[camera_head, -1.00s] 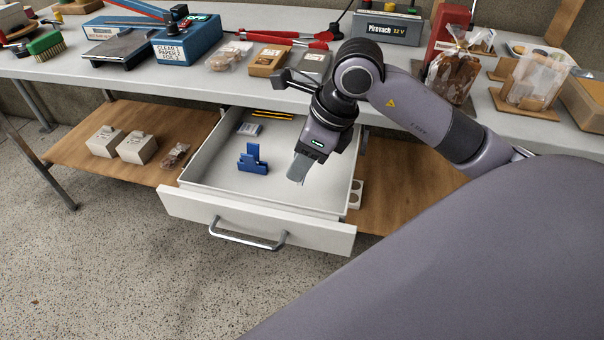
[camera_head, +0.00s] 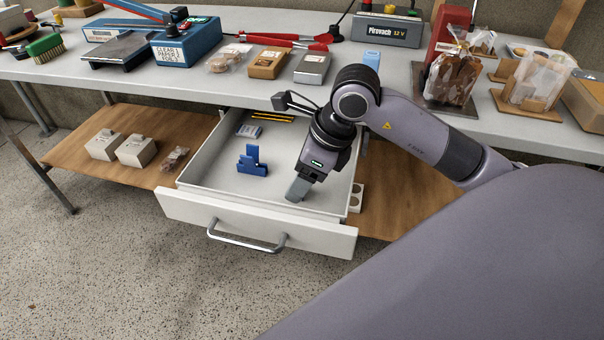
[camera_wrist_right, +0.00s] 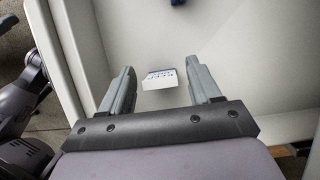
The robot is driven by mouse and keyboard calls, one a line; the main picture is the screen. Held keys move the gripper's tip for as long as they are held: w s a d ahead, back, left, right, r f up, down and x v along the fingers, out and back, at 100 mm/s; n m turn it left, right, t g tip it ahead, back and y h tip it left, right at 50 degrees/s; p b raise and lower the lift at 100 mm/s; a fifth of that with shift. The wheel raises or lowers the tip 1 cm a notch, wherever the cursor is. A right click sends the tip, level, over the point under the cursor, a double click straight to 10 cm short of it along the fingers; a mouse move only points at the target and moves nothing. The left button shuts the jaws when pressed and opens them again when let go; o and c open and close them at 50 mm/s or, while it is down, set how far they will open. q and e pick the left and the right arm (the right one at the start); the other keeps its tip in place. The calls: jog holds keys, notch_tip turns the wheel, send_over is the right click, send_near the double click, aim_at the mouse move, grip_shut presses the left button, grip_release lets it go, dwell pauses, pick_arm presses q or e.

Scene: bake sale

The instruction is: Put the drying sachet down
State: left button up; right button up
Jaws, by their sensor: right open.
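The drying sachet (camera_wrist_right: 160,79), small and white with blue print, shows in the right wrist view between the spread fingers of my right gripper (camera_wrist_right: 163,82). Gaps show between it and both fingers. It appears to lie on the drawer floor. In the head view my right gripper (camera_head: 296,196) points down into the open white drawer (camera_head: 230,196), near its front right, and the sachet there is hidden from sight. My left gripper is in neither current view.
A blue stand-like piece (camera_head: 252,161) stands mid-drawer, with a small pale blue-white packet (camera_head: 249,130) behind it. The drawer's walls surround my gripper. Two white boxes (camera_head: 120,148) sit on the shelf at left. The worktop (camera_head: 215,88) above holds several packages and tools.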

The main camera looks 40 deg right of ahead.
jog(key=shift+r, duration=0.3)
pick_arm(q)
jog(key=shift+s+a+f+n+g+y+p, duration=0.2)
jog(key=shift+s+a+p, duration=0.1)
jog(key=shift+a+p, duration=0.3)
jog(key=shift+s+a+f+n+g+y+p, duration=0.1)
jog(key=shift+s+a+f+p, duration=0.25)
jog(key=shift+p, duration=0.3)
pick_arm(e)
jog(key=v, duration=1.1)
jog(key=shift+s+r, duration=0.15)
jog(key=shift+r, duration=0.15)
pick_arm(q)
jog(key=shift+w+a+r, duration=0.1)
jog(key=shift+r, duration=0.05)
pick_arm(e)
jog(key=shift+d, duration=0.1)
